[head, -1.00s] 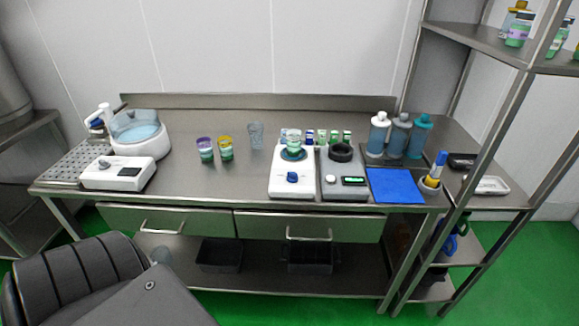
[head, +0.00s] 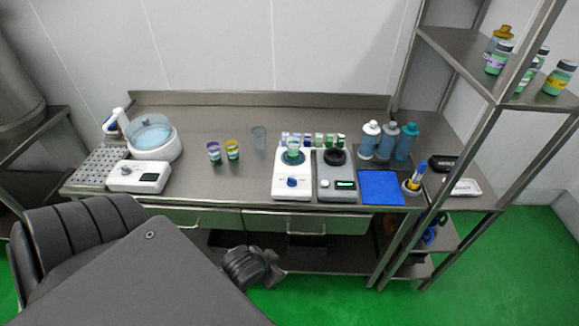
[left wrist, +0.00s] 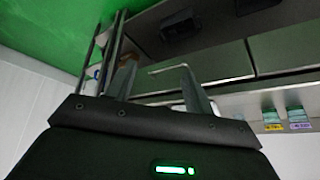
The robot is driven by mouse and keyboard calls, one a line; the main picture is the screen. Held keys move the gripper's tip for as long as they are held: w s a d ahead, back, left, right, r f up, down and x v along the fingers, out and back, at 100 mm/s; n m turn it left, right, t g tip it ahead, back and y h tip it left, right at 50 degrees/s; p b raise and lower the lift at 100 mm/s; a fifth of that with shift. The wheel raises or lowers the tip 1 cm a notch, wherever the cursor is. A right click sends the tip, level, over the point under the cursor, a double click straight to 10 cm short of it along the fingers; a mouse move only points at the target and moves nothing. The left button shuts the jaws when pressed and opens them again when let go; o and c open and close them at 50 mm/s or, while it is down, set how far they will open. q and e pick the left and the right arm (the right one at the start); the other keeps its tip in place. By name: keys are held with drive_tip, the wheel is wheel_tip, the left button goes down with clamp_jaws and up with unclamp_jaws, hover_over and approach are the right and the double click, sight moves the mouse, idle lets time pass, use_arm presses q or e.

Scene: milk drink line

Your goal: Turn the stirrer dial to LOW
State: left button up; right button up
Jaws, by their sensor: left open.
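The white stirrer (head: 293,194) stands at the middle front of the steel table, with its blue dial (head: 292,182) on the front face. The dial's markings are too small to read. A cup with pale green contents (head: 293,147) stands on top of the stirrer. My left gripper (left wrist: 157,70) is open and empty in the left wrist view, with drawer fronts and a handle beyond its fingers. In the head view my left arm fills the lower left, and its dark end is low in front of the table, apart from the stirrer. My right gripper is not in view.
A grey device with a green display (head: 345,184) stands close right of the stirrer, then a blue mat (head: 381,187). Small cups (head: 232,149) stand to the left. A white bath (head: 152,138) is farther left. A shelf rack (head: 468,165) rises at the right.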

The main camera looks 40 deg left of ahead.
use_arm(q)
drive_tip(key=w+a+r+n+t, duration=0.2)
drive_tip(key=w+a+r+t, duration=0.15)
drive_tip(key=w+a, duration=0.55)
drive_tip(key=t+y, duration=0.1)
drive_tip(key=t, duration=0.3)
approach(291, 179)
drive_tip(key=p+x, duration=0.2)
drive_tip(key=x, duration=0.7)
drive_tip(key=shift+s, duration=0.1)
drive_tip(key=c, duration=1)
